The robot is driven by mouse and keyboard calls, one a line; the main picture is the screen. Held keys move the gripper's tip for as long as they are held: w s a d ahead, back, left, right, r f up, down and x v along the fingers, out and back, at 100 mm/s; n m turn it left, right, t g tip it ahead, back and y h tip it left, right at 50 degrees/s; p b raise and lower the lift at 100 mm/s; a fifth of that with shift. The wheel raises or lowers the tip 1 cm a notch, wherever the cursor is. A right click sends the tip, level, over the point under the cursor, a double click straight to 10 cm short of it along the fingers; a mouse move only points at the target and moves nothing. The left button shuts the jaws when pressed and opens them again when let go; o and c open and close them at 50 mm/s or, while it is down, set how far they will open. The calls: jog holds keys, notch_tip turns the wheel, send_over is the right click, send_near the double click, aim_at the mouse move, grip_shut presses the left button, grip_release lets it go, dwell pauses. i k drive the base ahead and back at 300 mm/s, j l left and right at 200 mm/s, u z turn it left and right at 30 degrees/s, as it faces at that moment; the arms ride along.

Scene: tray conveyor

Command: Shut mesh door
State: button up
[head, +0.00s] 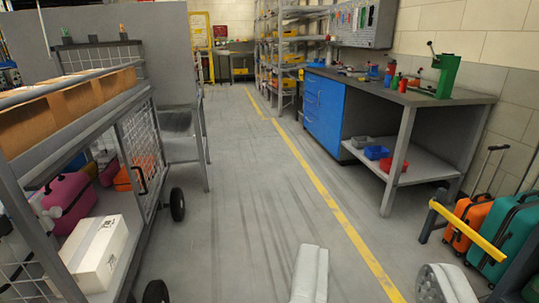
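The mesh door (138,150) is a wire panel with a black handle, at the far end of the long cart (85,98) on the left. The near part of the cart's side is uncovered, and the load inside shows through it. I cannot tell whether the door slides or swings. Two pale grey fingers of my gripper (372,262) show at the bottom edge, right of centre. They are wide apart with bare floor between them. My gripper is empty and well to the right of the door, not touching it.
Inside the cart are a white box (97,252), a pink bag (68,197) and an orange case (135,172). A workbench (403,92) with blue drawers stands right. Suitcases (468,222) stand behind a yellow rail (468,232). The middle floor is clear.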

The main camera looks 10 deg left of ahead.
aim_at(146, 218)
jog(key=i+j+u, duration=0.15)
jog(key=i+u, duration=0.55)
jog(key=u, duration=0.2)
jog(key=i+l+u, duration=0.1)
jog(key=i+u, duration=0.35)
jog(key=k, duration=0.1)
